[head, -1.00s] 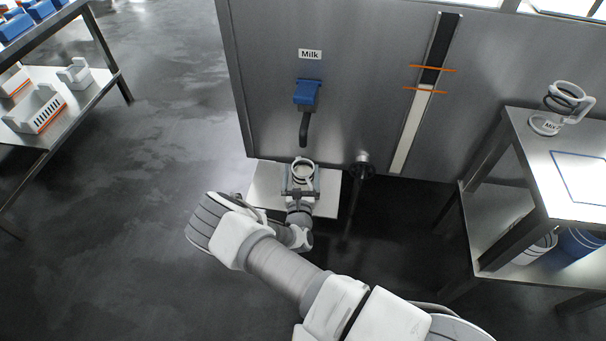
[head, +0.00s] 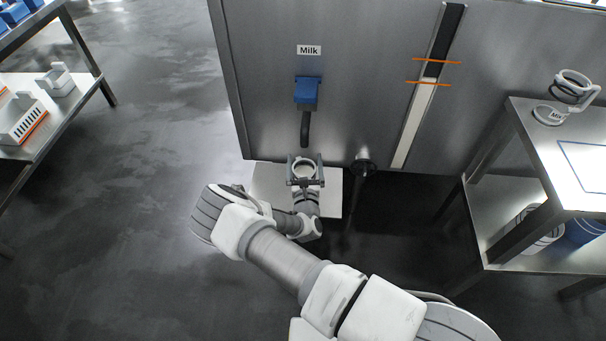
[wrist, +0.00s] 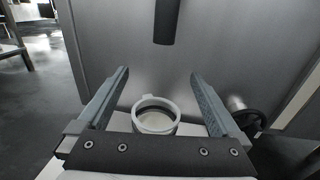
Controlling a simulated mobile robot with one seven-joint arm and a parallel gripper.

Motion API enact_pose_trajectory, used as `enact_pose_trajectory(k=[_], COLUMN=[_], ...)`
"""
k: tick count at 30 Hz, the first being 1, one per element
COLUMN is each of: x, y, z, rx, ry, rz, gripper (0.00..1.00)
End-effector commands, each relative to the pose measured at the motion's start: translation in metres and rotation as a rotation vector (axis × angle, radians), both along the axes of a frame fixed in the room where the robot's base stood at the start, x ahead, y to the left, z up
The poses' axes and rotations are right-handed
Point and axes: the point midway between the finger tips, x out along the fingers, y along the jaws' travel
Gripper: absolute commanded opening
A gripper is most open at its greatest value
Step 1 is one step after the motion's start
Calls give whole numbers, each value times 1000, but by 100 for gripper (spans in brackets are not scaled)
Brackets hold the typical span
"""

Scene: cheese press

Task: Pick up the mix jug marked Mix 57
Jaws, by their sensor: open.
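A white jug (head: 304,165) with a dark inner ring stands on a low pale stand (head: 265,185) below the milk spout; its label is not readable. My gripper (head: 305,159) is open, with a finger on either side of this jug in the head view. In the wrist view, the jug's round rim (wrist: 156,106) shows between the open fingers of my gripper (wrist: 158,76), with clear gaps on both sides. A second white jug (head: 573,84) stands on the right table; its label reads "Mix", and its number is not readable.
A steel tank wall (head: 370,80) marked Milk carries a blue tap (head: 308,90) and a dark spout (head: 305,129) above the jug. A round valve (head: 363,167) juts out to its right. The right table (head: 525,130) and left shelf (head: 75,98) flank open floor.

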Motion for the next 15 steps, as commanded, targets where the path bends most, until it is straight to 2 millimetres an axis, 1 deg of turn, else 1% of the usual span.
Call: enact_pose_trajectory(k=[7,11,12,14,15], x=[0,0,0,0,0], y=[-1,-1,-1,-1,0], z=[0,0,0,0,0], rx=[0,0,0,0,0], ry=[0,0,1,1,1], rz=[0,0,0,0,0], gripper=[100,77,69,59,51])
